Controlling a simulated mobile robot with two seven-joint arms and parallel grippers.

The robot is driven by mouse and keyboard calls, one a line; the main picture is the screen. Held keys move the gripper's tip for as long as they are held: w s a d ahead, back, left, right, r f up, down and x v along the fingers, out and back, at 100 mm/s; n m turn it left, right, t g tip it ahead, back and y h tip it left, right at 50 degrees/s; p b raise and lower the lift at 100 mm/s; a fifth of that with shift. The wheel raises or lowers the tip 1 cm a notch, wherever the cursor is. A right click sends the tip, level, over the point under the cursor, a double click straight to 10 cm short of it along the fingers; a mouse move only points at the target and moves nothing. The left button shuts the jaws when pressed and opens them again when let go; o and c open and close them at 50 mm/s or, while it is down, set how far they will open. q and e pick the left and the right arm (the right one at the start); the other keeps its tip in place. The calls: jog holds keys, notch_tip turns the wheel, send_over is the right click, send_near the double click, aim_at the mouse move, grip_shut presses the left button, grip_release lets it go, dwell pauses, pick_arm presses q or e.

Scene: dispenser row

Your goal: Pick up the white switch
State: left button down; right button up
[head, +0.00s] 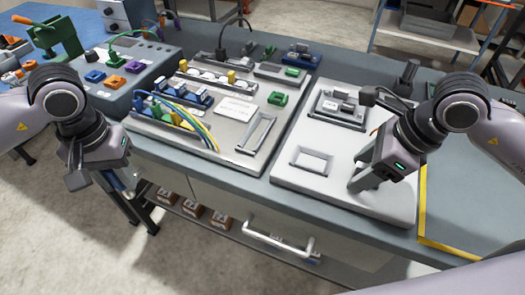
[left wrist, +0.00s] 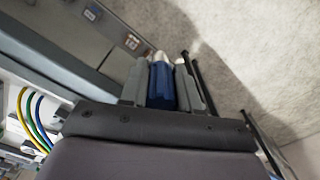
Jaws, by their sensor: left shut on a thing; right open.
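I cannot make out for certain which part is the white switch. White modules (head: 208,76) sit in a row on the left grey board (head: 225,135), with yellow pieces among them. My left gripper (head: 124,190) is off the table's front edge, left of that board. In the left wrist view it is shut on a blue piece (left wrist: 161,86) with whitish ends showing beyond the fingertips. The blue piece's full shape is hidden. My right gripper (head: 366,184) is open and empty, low over the right light board (head: 335,190), beside an empty grey frame (head: 312,161).
A grey device (head: 342,108) is on the right board's back part. Blue modules with yellow, green and blue wires (head: 195,120) are near my left gripper. A grey box with coloured connectors (head: 125,70) stands at left. A drawer handle (head: 278,240) juts out below the table.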

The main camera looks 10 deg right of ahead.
aim_at(365, 166)
grip_shut()
jog(key=shift+r, duration=0.1)
pick_arm(q)
jog(key=shift+r+p, duration=0.45)
pick_arm(e)
notch_tip(365, 166, up, 20)
